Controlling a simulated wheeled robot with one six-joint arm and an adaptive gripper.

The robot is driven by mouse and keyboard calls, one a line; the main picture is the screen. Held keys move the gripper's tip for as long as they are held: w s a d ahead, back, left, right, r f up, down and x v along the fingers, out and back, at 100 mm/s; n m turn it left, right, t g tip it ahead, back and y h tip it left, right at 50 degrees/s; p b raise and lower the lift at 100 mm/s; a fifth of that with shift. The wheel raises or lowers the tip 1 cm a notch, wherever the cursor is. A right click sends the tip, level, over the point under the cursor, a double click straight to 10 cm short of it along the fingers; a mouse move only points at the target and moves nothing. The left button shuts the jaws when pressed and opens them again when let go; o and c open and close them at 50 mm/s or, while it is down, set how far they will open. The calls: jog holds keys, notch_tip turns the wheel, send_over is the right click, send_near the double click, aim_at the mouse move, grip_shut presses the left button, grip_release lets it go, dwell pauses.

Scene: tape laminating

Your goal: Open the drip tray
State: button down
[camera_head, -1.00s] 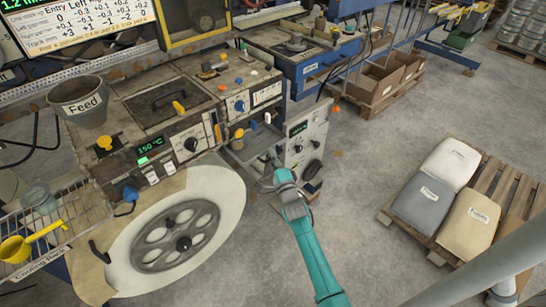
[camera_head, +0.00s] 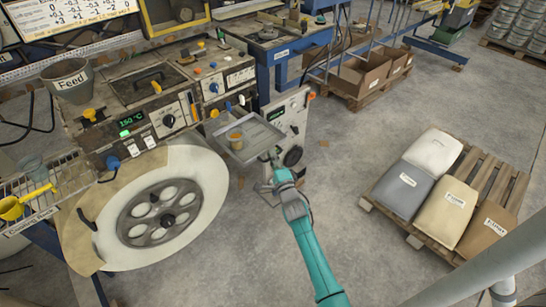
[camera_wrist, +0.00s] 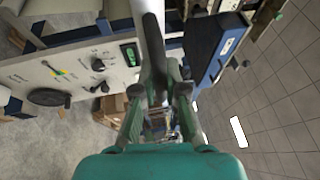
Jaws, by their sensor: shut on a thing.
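The drip tray (camera_head: 262,132) is a shallow grey tray sticking out from the machine's front, below the knob panel. The handle itself is mostly hidden in the head view.
A grey control cabinet (camera_head: 290,120) stands right beside the tray. A large white wheel (camera_head: 200,180) is at the left. A pallet with several sacks (camera_head: 408,180) lies on the right. The floor between is clear.

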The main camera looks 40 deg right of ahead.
jog(key=c, duration=1.2)
grip_release()
jog(key=v, duration=1.2)
